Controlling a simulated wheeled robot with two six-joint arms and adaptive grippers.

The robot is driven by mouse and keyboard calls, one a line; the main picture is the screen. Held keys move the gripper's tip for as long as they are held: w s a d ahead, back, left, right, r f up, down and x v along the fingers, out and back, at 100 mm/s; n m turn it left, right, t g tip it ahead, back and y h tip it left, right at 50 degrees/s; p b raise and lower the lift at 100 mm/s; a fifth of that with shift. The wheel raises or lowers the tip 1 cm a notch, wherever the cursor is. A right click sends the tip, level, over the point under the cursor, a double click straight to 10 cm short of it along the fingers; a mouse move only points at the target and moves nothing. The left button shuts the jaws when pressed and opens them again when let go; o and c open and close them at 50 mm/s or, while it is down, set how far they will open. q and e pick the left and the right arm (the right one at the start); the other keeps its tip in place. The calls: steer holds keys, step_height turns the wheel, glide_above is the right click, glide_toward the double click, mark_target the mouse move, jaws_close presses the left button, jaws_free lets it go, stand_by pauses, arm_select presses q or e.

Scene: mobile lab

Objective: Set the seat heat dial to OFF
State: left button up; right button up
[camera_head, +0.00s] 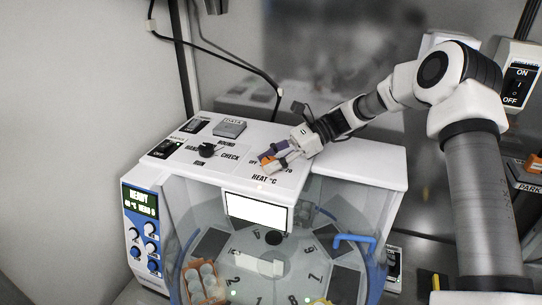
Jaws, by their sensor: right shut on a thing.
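The seat heat dial (267,159) is on the white top panel of the machine, above the printed words HEAT °C. An orange part of it shows between my fingers; the rest is hidden, so I cannot read its setting. A small OFF mark shows just left of it. My right gripper (273,161) reaches down from the upper right, its fingers shut on the dial. My left gripper is not in view.
A black knob (208,150) stands left on the same panel, near the word CHECK. A grey box (229,128) and switches (166,148) sit behind and left. A clear round chamber with numbered places and a blue handle (355,239) is below. A control panel (143,235) with READY display is at left.

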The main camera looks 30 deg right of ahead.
mark_target(270, 160)
steer(key=n+g, duration=0.4)
steer(key=g, duration=0.1)
steer(key=shift+f+n+g+p, duration=0.2)
steer(key=shift+n+g+p, duration=0.1)
steer(key=shift+n+p, duration=0.1)
steer(key=shift+g+h, duration=0.3)
steer(key=o, duration=1.2)
steer(key=shift+r, duration=0.1)
steer(key=shift+c, duration=0.2)
steer(key=shift+r, duration=0.15)
step_height(270, 160, up, 10)
steer(key=shift+f, duration=0.1)
steer(key=shift+w, duration=0.1)
